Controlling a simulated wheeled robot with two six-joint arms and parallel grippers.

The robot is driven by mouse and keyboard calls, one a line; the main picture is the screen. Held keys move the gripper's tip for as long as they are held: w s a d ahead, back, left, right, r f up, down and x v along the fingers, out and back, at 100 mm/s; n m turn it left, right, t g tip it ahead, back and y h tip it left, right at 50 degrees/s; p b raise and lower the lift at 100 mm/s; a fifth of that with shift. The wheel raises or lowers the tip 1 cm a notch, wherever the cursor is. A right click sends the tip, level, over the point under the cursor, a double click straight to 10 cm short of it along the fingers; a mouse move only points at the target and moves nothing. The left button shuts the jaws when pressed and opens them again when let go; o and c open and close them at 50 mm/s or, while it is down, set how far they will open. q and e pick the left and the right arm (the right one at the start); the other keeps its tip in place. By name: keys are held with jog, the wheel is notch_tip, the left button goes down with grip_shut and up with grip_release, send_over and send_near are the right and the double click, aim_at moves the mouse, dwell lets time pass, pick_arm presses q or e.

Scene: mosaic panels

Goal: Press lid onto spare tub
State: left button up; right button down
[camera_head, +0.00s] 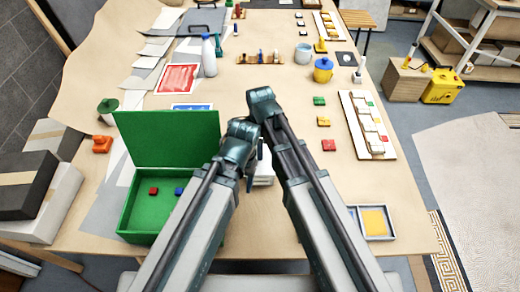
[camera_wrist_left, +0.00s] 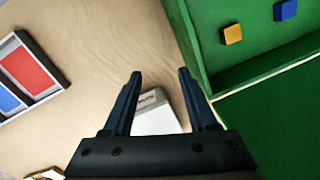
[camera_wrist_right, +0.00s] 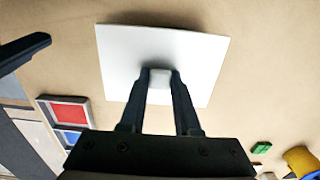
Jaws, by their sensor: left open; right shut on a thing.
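A square white lid (camera_wrist_right: 205,60) with a small knob (camera_wrist_right: 159,84) fills the middle of the right wrist view. My right gripper (camera_wrist_right: 159,73) is shut on the knob. In the left wrist view a white box-like thing with a grey printed label (camera_wrist_left: 155,122), probably the spare tub, lies beyond my open left gripper (camera_wrist_left: 157,74); its near part is hidden by the gripper. I cannot tell whether it touches the fingers. In the head view a white piece (camera_head: 263,172) shows between my arms, which hide most of both grippers.
A green open box (camera_head: 152,215) with small blocks stands on the left. A tray with a yellow panel (camera_head: 374,222) is at lower right, and a white block tray (camera_head: 362,125) farther back.

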dwell(0.3)
jog(key=shift+c, duration=0.3)
grip_release()
jog(key=shift+r+p, duration=3.55)
grip_shut()
